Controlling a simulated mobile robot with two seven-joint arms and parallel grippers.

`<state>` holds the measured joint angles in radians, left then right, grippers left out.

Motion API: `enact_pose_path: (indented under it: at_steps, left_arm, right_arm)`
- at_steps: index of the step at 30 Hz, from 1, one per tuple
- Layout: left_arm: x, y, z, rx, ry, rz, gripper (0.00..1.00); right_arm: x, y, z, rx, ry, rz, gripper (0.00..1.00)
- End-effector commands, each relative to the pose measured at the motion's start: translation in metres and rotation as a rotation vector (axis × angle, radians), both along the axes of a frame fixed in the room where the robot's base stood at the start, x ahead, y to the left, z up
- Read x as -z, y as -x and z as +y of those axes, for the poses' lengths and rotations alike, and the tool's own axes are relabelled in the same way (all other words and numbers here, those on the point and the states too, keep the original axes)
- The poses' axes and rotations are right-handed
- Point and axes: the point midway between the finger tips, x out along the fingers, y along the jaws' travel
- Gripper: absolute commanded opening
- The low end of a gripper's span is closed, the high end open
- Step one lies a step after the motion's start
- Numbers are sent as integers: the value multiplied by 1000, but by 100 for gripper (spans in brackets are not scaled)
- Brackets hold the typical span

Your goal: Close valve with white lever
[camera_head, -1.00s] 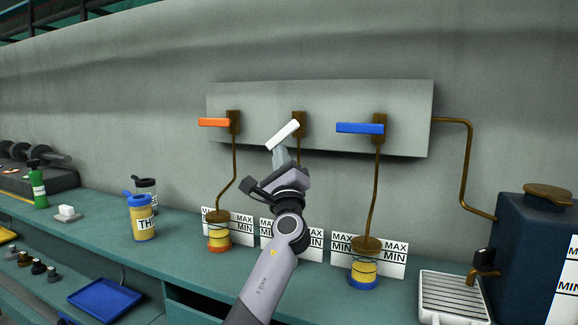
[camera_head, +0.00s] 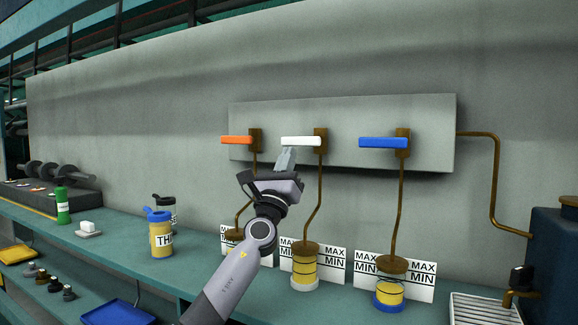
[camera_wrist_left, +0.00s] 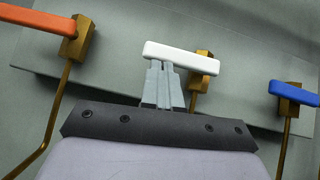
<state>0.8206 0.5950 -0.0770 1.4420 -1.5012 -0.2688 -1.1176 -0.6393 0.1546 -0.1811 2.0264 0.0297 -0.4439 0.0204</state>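The white lever (camera_head: 301,141) of the middle valve lies level across its brass body (camera_head: 320,140) and points left. It also shows in the left wrist view (camera_wrist_left: 181,57), where it crosses in front of the panel. My left gripper (camera_head: 286,158) is just below the white lever, toward its left part. In the left wrist view its two fingers (camera_wrist_left: 163,72) are together with nothing between them, and their tips meet the lever's lower edge. I cannot tell whether they press on it. My right gripper is not in view.
An orange lever (camera_head: 237,140) and a blue lever (camera_head: 383,142), both level, flank the white one on the grey panel (camera_head: 435,125). Pipes run down to jars on the green bench. A blue-lidded bottle (camera_head: 161,240) stands left of my arm.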

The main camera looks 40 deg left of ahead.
Motion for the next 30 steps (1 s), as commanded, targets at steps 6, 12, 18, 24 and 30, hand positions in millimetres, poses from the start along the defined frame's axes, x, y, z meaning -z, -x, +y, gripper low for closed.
enact_pose_path:
  at_steps: [6, 12, 18, 24, 30]
  left_arm:
    - [-1, 0, 2, -3, 3, 0, 0]
    - [-1, 0, 2, -4, 4, 0, 0]
    - [0, 1, 2, -4, 4, 0, 0]
    - [10, 10, -2, -3, 3, 1, 0]
    - [29, 27, -8, 0, 3, 2, 0]
  right_arm:
    - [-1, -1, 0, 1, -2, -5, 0]
    - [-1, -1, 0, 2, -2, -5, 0]
    - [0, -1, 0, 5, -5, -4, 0]
    - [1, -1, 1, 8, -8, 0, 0]
    - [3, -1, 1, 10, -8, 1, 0]
